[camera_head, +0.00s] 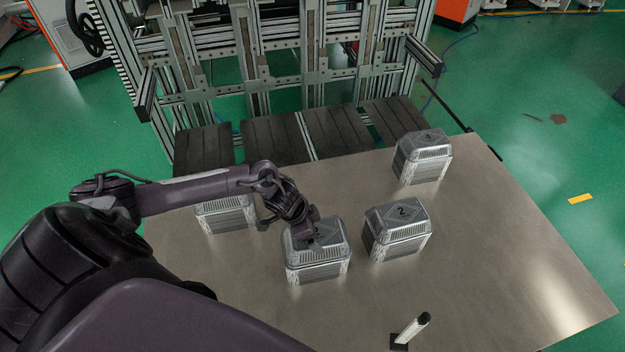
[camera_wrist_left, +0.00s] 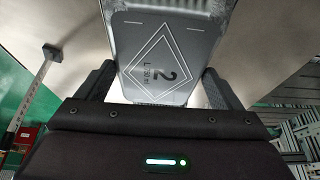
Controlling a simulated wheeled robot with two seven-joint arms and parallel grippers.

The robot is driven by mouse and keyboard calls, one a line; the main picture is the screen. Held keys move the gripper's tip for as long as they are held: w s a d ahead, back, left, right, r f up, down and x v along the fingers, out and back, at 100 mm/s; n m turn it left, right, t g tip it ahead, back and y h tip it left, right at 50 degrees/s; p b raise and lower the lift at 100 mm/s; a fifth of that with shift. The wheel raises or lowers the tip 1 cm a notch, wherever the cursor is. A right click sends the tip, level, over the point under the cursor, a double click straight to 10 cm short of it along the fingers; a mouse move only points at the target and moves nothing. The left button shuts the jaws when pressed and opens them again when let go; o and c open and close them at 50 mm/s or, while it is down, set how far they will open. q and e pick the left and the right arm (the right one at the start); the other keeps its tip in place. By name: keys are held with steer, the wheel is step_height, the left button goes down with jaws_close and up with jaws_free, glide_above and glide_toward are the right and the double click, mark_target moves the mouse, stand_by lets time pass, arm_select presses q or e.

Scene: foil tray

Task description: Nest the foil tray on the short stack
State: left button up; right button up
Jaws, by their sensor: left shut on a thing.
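A silver foil tray (camera_head: 318,264), box-like with ribbed sides, is at the middle of the table. My left gripper (camera_head: 307,238) reaches down onto its top and is shut on it. In the left wrist view the held tray's top (camera_wrist_left: 165,55) shows a diamond mark and a 2 between the two fingers (camera_wrist_left: 158,92). I cannot tell whether the tray touches the table. Similar silver blocks stand around it: one marked 2 (camera_head: 398,232) close on the right, one marked 4 (camera_head: 424,158) at the back right, and one (camera_head: 228,217) at the left, partly hidden by my arm. Tray counts per stack are unclear.
The metal table (camera_head: 500,240) is bare on the right. A short white post with a dark tip (camera_head: 413,329) is at the front. An aluminium frame (camera_head: 275,60) and dark slatted panels (camera_head: 270,137) are behind the table.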

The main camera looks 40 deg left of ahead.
arm_select(q)
steer(key=o, duration=0.7)
steer(key=shift+v, duration=3.95)
